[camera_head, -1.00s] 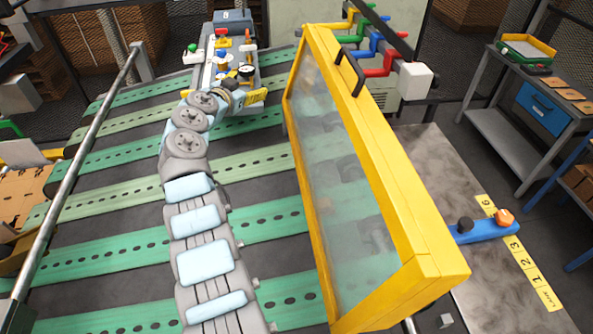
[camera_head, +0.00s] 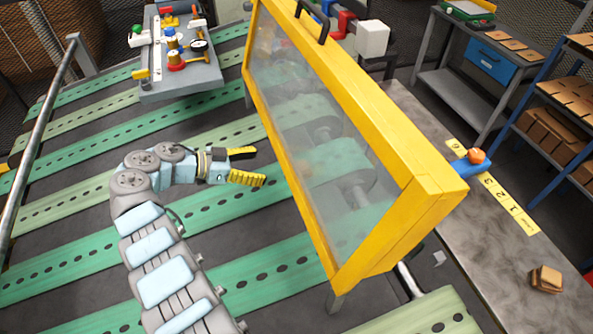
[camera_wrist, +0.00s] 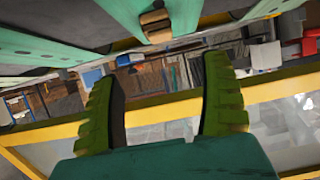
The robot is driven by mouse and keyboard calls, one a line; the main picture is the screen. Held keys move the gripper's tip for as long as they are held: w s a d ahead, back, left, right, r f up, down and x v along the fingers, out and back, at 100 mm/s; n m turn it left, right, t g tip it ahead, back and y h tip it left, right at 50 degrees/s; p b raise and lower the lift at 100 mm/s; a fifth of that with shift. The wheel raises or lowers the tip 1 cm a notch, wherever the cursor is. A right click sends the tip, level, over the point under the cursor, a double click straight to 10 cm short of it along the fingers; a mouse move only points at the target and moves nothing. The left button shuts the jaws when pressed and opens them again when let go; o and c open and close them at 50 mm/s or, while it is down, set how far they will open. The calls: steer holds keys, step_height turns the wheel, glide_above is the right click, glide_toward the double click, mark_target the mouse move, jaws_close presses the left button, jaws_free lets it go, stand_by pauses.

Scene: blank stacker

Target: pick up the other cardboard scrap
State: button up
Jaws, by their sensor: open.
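In the wrist view, a small folded brown piece that looks like a cardboard scrap (camera_wrist: 155,22) sits at the end of a green belt (camera_wrist: 105,18), beyond my fingers. I cannot make out this piece in the head view. My gripper (camera_head: 261,167) is open and empty, above the green belts and left of the yellow-framed guard. Its two yellow fingers point right, towards the clear panel. In the wrist view my gripper (camera_wrist: 165,95) has its fingers wide apart. Several small brown cardboard pieces (camera_head: 546,279) lie in a pile on the grey table at the right.
The yellow-framed guard (camera_head: 365,115) with its clear panel stands close right of my gripper. A grey table (camera_head: 480,245) with a numbered yellow strip and shelves of cardboard (camera_head: 555,130) are at the right.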

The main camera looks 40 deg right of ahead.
steer(key=p+x, duration=0.2)
steer(key=x, duration=0.9)
steer(key=shift+p+x, duration=0.55)
steer(key=shift+x, duration=2.05)
steer(key=shift+s+r, duration=0.1)
steer(key=c, duration=0.9)
